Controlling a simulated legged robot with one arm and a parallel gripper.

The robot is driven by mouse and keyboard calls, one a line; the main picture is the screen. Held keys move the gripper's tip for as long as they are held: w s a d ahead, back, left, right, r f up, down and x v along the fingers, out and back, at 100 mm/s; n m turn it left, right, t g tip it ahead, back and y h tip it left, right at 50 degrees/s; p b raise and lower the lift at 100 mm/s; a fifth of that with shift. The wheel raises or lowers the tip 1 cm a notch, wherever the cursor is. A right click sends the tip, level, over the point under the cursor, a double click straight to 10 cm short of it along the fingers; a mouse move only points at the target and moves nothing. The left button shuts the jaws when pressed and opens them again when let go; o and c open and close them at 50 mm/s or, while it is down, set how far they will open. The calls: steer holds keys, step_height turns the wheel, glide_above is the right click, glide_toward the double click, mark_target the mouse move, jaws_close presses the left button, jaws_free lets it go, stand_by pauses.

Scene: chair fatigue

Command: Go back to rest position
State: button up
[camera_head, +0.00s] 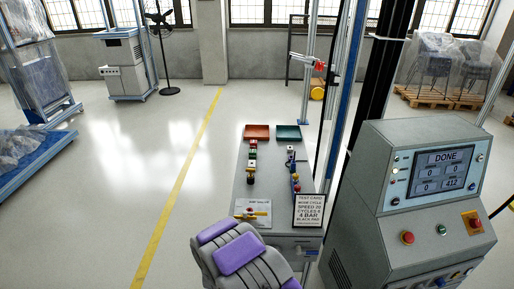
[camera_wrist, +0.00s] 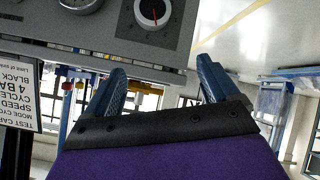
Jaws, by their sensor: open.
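My gripper (camera_wrist: 162,72) shows in the wrist view with its two blue fingers spread wide apart and nothing between them. In the head view my purple and grey arm is folded at the bottom, and the fingers are hidden there. The wrist view is upside down and has a grey panel with dials (camera_wrist: 153,12) along its top edge, beyond the fingertips. A test card (camera_wrist: 20,95) shows at its left.
A grey bench (camera_head: 275,188) carries a red tray (camera_head: 257,132), a teal tray (camera_head: 289,132), several small coloured parts and the test card (camera_head: 308,210). A control console (camera_head: 420,190) reading DONE stands close at the right. Open floor lies left, crossed by a yellow line (camera_head: 180,180).

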steer(key=s+d+r+m+g+y, duration=0.1)
steer(key=s+d+r+g, duration=0.4)
steer(key=r, duration=0.6)
steer(key=s+d+r+m+g+y, duration=0.1)
steer(key=s+d+r, duration=0.3)
steer(key=s+r, duration=0.6)
steer(key=s+d+r+g, duration=0.2)
steer(key=s+d+r, duration=0.1)
steer(key=s+r, duration=0.2)
steer(key=s+d+r+m+g, duration=0.1)
steer(key=s+d+r, duration=0.3)
steer(key=s, duration=0.5)
steer(key=shift+d+r+g, duration=0.25)
steer(key=shift+r+g, duration=0.15)
steer(key=shift+r, duration=0.3)
steer(key=s+d+r+g, duration=0.1)
steer(key=s, duration=0.4)
steer(key=s+d+r, duration=0.1)
steer(key=s+d, duration=0.1)
steer(key=s, duration=0.3)
steer(key=s+d+r+m+g+h, duration=0.1)
steer(key=s+d, duration=0.1)
steer(key=s, duration=0.3)
steer(key=shift+d+r+g, duration=0.25)
steer(key=shift+r+g, duration=0.05)
steer(key=shift+r, duration=0.05)
steer(key=shift+c, duration=0.2)
